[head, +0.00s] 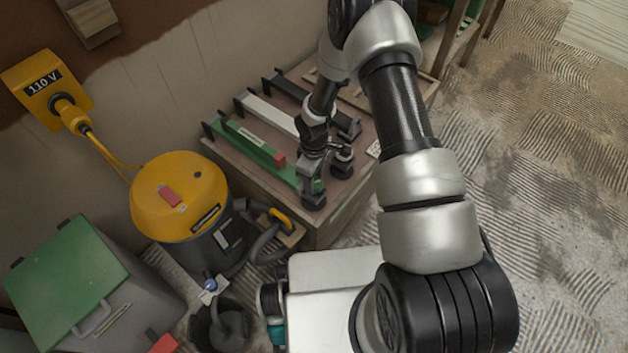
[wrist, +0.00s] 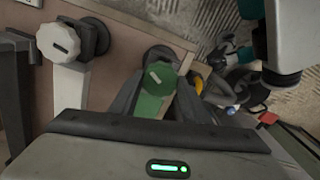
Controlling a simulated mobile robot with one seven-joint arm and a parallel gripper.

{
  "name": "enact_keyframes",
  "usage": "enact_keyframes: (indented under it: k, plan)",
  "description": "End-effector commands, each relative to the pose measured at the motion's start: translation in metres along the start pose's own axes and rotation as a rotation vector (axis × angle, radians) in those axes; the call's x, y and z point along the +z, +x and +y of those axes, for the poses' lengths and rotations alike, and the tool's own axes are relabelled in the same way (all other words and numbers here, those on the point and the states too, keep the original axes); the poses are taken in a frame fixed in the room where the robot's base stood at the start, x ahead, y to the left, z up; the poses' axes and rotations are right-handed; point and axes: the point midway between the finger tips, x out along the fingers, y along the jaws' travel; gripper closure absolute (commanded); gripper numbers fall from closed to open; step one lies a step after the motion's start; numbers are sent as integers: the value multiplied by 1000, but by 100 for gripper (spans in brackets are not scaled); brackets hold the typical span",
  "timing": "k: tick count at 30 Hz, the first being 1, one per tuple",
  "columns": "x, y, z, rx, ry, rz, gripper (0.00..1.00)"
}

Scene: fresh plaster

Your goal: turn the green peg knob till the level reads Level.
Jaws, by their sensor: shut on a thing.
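The green peg knob (wrist: 158,78) shows in the wrist view, a round green top with a pale mark, at the end of a green bar. My gripper (wrist: 157,84) is shut on it, with one dark finger on each side. In the head view my gripper (head: 314,190) is down at the near right end of the green bar (head: 250,142) on the bench, hiding most of the knob. A pale label and a red block (head: 279,160) sit on this bar. I cannot read any level wording.
A white bar (head: 266,114) and a black bar (head: 300,95) lie alongside on the wooden bench (head: 345,205). A white knob (wrist: 58,42) is left of my gripper in the wrist view. A yellow vacuum (head: 180,195) and a green-lidded box (head: 68,285) stand left of the bench.

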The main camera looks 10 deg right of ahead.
Motion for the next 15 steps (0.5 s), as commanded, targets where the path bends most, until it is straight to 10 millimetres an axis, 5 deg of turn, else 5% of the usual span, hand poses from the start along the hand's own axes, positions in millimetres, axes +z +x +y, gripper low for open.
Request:
enact_keyframes:
  k: [15]
  plan:
    - [-1,0,0,0,85,2,80]
